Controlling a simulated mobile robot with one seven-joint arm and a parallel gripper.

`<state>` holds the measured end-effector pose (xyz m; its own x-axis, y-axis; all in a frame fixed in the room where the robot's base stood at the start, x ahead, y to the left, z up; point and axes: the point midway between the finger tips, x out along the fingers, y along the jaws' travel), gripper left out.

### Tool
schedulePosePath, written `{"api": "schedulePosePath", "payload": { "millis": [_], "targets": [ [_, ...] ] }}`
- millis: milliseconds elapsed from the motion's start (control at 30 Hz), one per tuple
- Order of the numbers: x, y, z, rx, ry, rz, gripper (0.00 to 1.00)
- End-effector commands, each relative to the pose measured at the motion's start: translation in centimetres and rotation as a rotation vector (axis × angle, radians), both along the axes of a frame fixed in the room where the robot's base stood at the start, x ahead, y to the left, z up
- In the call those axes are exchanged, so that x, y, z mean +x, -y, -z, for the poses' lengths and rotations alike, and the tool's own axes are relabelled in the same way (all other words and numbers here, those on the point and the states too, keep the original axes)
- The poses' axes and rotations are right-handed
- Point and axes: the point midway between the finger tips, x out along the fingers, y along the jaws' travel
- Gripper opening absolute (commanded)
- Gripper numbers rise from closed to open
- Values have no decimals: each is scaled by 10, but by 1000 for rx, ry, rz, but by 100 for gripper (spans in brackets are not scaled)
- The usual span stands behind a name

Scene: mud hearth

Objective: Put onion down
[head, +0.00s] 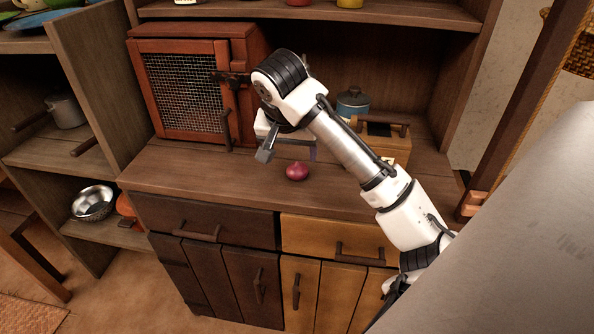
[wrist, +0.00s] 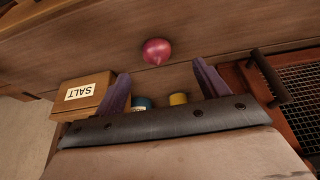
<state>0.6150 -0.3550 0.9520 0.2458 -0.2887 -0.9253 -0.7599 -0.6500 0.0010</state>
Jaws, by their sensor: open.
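A red-purple onion (head: 297,171) rests on the wooden counter (head: 190,172), close to its front edge. In the wrist view the onion (wrist: 157,51) lies beyond my fingertips, roughly midway between them, and nothing touches it. My gripper (head: 288,153) is above the counter, just behind and to the left of the onion in the head view. Its two purple fingers (wrist: 160,72) are spread apart and hold nothing. In the head view the arm hides part of the gripper.
A red cabinet with a mesh door (head: 185,95) stands at the back left of the counter. A wooden salt box (head: 385,143) and a blue lidded pot (head: 353,103) stand to the right, partly behind my arm. The counter's left front is clear.

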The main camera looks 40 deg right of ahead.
Motion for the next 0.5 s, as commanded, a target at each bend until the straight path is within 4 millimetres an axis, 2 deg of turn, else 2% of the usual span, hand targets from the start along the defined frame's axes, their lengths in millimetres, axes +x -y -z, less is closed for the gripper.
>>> {"api": "schedulePosePath", "payload": {
  "millis": [100,367,500],
  "targets": [
    [4,6,17,0,0,2,73],
    [9,14,35,-2,1,0,73],
    [11,25,52,-2,0,2,73]
  ]
}}
